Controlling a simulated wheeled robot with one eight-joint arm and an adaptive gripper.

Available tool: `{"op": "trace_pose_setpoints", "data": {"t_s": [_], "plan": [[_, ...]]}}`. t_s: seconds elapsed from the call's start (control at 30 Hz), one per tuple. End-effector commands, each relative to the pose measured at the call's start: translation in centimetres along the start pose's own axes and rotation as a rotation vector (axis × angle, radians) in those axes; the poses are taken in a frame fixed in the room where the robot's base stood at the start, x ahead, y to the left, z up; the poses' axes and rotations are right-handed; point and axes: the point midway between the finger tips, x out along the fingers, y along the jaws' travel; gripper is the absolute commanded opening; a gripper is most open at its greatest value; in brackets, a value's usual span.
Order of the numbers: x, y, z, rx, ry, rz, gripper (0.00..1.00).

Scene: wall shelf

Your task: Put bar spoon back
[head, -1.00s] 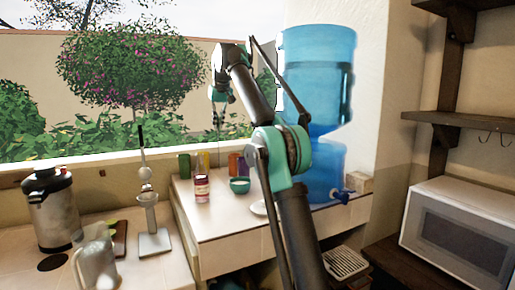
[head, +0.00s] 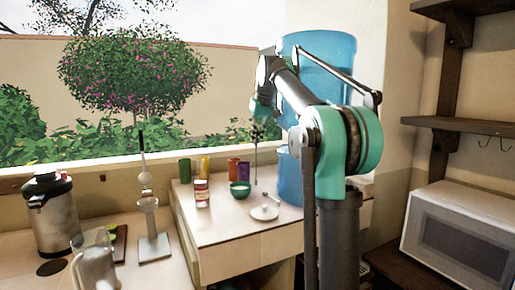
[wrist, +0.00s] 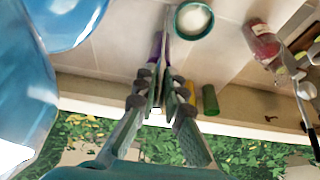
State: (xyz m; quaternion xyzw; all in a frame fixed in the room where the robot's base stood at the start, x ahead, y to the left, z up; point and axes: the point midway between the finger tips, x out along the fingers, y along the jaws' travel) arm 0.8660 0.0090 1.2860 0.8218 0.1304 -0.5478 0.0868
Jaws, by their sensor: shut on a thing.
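My gripper (head: 257,124) is shut on the bar spoon (head: 255,160), a thin dark rod. The spoon hangs nearly upright below the fingers, over the counter in front of the window. Its lower end is close to the teal bowl (head: 240,190) and the white saucer (head: 265,212); I cannot tell whether it touches anything. In the wrist view, my gripper (wrist: 163,85) has its fingers close together, with the spoon (wrist: 167,30) as a thin line beyond them, beside the bowl (wrist: 193,19).
A blue water jug (head: 289,178) stands close to the right of my gripper. A red jar (head: 202,195) and several coloured cups (head: 184,171) stand left of and behind the bowl. A press-like stand (head: 153,245), a flask (head: 52,215) and a glass pitcher (head: 94,262) are farther left.

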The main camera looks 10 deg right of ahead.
Motion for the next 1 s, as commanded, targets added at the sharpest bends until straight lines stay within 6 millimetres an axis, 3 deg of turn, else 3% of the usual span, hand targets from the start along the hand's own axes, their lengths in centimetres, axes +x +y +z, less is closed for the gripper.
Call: {"op": "trace_pose_setpoints", "data": {"t_s": [0.33, 0.77, 0.8, 0.97, 1.0], "plan": [[3.3, 0.0, 1.4, 0.0, 0.0, 0.0, 0.0], [3.9, 0.3, 1.9, 0.0, 0.0, 0.0, 0.0], [3.9, 0.3, 1.9, 0.0, 0.0, 0.0, 0.1], [3.9, 0.3, 1.9, 0.0, 0.0, 0.0, 0.3], [3.9, 0.3, 1.9, 0.0, 0.0, 0.0, 0.3]]}}
